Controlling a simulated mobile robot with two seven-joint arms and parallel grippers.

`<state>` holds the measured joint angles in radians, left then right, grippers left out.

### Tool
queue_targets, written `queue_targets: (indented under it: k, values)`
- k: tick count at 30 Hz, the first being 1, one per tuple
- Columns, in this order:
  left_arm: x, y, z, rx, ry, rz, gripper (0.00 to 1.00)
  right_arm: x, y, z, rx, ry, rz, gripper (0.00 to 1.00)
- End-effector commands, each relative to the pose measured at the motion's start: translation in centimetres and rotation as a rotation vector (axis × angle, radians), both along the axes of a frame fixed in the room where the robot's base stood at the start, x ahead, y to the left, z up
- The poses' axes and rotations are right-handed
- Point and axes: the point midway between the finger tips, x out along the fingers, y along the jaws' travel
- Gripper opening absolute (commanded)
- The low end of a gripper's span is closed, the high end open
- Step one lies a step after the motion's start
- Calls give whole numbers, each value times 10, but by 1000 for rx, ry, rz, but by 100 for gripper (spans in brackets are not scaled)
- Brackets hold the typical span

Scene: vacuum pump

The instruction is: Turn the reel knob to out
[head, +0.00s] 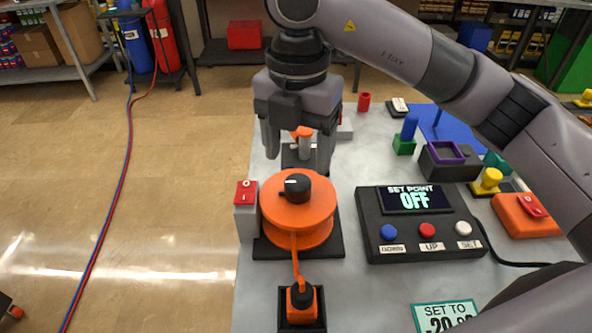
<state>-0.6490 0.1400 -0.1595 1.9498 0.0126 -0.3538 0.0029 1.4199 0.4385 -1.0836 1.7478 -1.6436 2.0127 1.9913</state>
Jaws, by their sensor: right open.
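The reel (284,215) is a round orange drum on a black base at the table's left side. Its black knob (298,186) sits on top, with a white mark that points left in the head view. My right gripper (298,160) hangs fingers-down, open and empty. In the picture its fingertips are just above the knob, and the gripper seems to be beyond the reel and apart from it. A small device with an orange top (303,133) shows between the fingers and is partly hidden. My left gripper is not in view.
A grey box with a red rocker switch (246,192) stands left of the reel. An orange hose runs to a black-framed fitting (302,305) in front. The set-point controller (416,222), reading OFF, stands to the right. The table's left edge is close to the reel.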

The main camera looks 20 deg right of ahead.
Motion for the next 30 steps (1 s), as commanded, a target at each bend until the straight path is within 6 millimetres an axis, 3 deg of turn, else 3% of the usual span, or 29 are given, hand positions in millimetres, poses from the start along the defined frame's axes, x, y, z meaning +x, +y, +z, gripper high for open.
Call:
queue_targets:
  k: [12,24,30]
  values:
    - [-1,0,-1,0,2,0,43,-1,1,-50,5,4,3,69]
    - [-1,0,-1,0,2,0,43,-1,1,-58,4,2,4,69]
    - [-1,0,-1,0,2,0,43,-1,1,-58,5,2,4,13]
